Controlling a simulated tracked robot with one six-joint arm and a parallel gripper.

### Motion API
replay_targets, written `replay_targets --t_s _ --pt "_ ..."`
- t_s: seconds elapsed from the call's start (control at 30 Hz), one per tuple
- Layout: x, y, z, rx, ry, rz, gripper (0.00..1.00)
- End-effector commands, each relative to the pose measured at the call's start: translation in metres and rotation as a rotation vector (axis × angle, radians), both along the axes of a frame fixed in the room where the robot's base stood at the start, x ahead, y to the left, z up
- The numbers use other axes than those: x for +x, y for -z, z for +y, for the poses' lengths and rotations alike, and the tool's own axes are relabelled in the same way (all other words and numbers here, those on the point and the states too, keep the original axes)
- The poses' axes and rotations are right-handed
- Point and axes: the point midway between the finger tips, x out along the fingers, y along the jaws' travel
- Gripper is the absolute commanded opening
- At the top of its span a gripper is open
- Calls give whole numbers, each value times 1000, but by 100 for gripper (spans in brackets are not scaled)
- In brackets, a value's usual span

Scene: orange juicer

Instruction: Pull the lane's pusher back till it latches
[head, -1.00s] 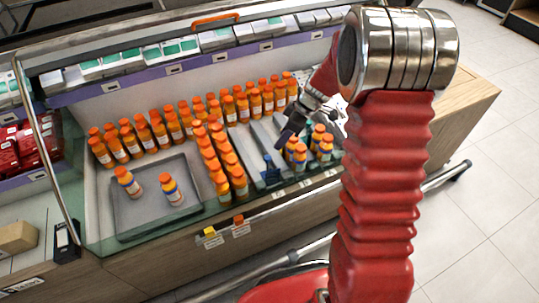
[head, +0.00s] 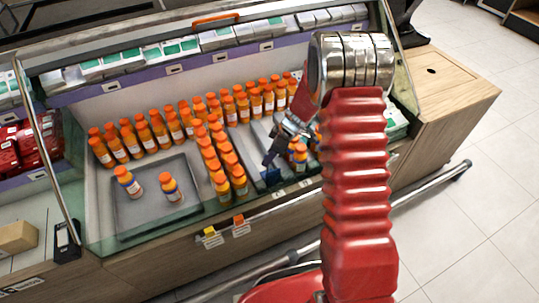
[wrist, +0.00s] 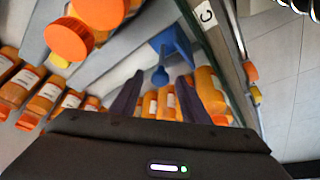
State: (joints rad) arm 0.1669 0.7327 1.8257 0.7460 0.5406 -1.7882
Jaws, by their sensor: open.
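The blue pusher (head: 271,178) sits in the grey lane at the front of the case, right of a double row of orange bottles. In the wrist view the pusher (wrist: 172,43) has a wide blue plate and a rounded knob facing my gripper. My gripper (wrist: 160,90) is open, its two dark fingers pointing at the knob, one on either side of it in the picture. I cannot tell whether they touch it. In the head view my gripper (head: 272,155) hangs just above and behind the pusher, partly hidden by my arm.
Orange-capped bottles (head: 228,175) stand close on the left; a bottle with a blue band (head: 299,158) stands just right. A grey tray (head: 130,215) holds two bottles.

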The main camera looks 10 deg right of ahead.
Motion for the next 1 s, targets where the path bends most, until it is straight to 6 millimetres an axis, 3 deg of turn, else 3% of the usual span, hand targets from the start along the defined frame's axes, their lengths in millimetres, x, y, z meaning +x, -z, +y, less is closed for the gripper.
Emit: replay_targets --t_s 0.3,0.87,1.0 --pt "0 2 0 -1 0 -1 41" --pt "0 1 0 0 0 0 1" --pt "0 1 0 0 0 0 0"
